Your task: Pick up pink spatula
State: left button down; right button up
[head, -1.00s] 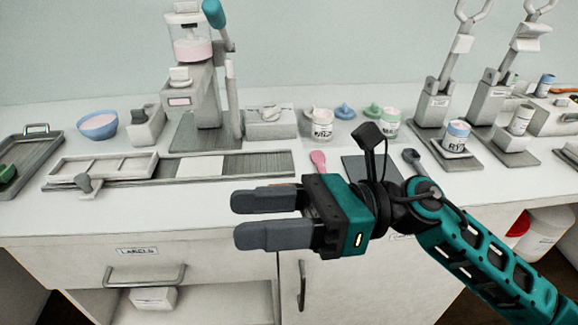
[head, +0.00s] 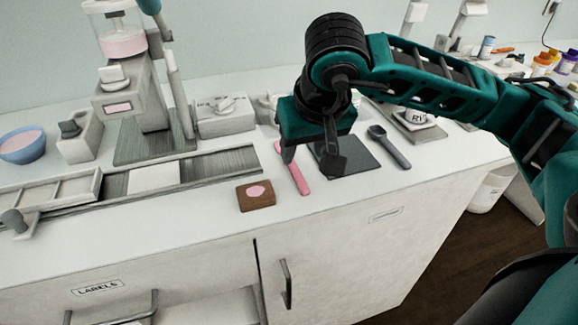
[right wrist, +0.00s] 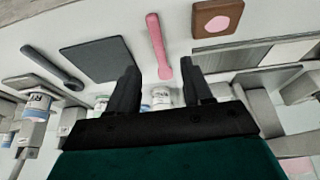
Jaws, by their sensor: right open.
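The pink spatula (head: 297,175) lies flat on the white counter, left of a dark grey mat. Its upper end is partly hidden by my right gripper (head: 306,152) in the head view. In the right wrist view the spatula (right wrist: 157,45) lies ahead of and between the two open fingers of the right gripper (right wrist: 163,85). The jaws are empty and point down toward the counter; the exact gap to the spatula is hard to tell. My left gripper is not in view.
A brown block with a pink spot (head: 256,200) sits left of the spatula. The dark grey mat (head: 350,160) and a grey scoop (head: 390,147) lie to its right. A press with a pink-filled jar (head: 122,45) stands at the back left. The counter's front strip is clear.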

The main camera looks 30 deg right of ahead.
aim_at(296, 170)
jog(key=x, duration=0.3)
jog(key=shift+w+f, duration=0.1)
jog(key=shift+f, duration=0.1)
jog(key=shift+w+d+x, duration=0.1)
jog(key=shift+w+x, duration=0.05)
jog(key=shift+x, duration=1.2)
jog(key=shift+w+d+x, duration=0.1)
jog(key=shift+w+x, duration=0.1)
jog(key=shift+x, duration=1.15)
jog(key=shift+r, duration=0.15)
jog(key=shift+c, duration=0.4)
grip_shut()
